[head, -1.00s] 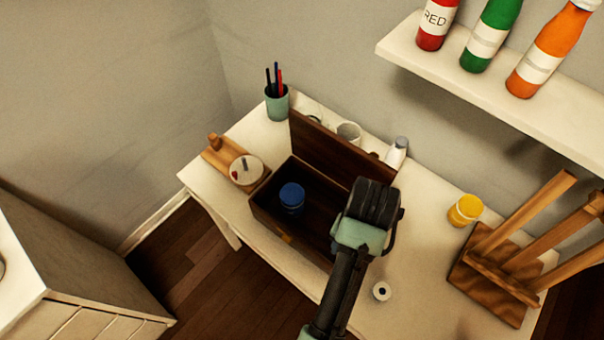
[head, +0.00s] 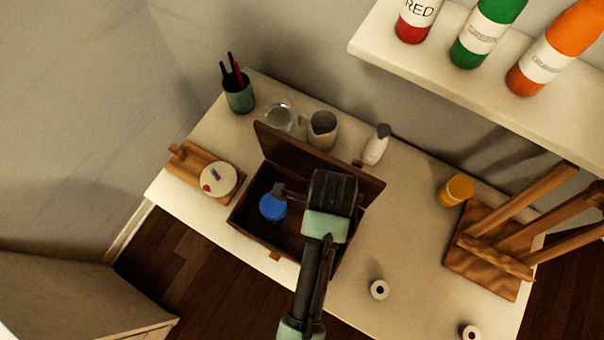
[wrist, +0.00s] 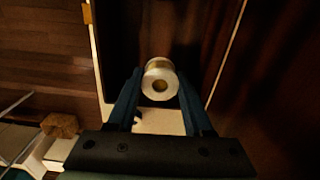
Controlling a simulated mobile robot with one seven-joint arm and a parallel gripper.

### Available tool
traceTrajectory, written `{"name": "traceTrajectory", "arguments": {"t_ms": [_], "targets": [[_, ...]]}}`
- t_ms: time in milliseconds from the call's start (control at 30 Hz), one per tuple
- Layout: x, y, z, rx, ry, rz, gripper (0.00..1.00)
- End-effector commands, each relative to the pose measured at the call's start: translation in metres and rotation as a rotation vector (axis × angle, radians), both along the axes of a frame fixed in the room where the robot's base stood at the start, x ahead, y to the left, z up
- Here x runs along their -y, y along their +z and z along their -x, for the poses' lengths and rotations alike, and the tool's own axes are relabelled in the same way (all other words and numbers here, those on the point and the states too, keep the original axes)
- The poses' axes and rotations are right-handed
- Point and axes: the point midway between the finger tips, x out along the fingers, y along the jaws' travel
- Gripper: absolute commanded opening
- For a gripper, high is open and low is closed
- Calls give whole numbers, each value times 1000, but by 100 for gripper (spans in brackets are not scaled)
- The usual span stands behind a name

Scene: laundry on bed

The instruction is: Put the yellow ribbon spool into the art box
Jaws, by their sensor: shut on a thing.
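The dark wooden art box (head: 247,219) stands open on the white desk, its lid (head: 318,163) raised at the back. My gripper (head: 284,191) is over the box. In the wrist view my gripper (wrist: 160,88) is shut on a spool with a pale round end and a yellowish edge, the yellow ribbon spool (wrist: 160,78). The dark box interior shows around and beyond it. The spool cannot be made out in the head view. A blue-lidded jar (head: 271,208) is inside the box at the left, close to my gripper.
Two small white spools (head: 379,290) (head: 468,332) stand at the front right. A yellow jar (head: 456,190) and wooden easel (head: 480,260) are at the right. Mugs (head: 322,130) and a white bottle (head: 376,145) stand behind the lid.

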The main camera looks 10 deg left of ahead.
Motion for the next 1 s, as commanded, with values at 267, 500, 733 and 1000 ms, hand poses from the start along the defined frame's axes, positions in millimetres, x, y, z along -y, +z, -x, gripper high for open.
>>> {"name": "traceTrajectory", "arguments": {"t_ms": [267,500,733,1000], "targets": [[0,-47,2,-3,-17,0,0],[0,-73,2,-4,-16,0,0],[0,-98,1,-1,-16,0,0],[0,-99,1,-1,-16,0,0]]}}
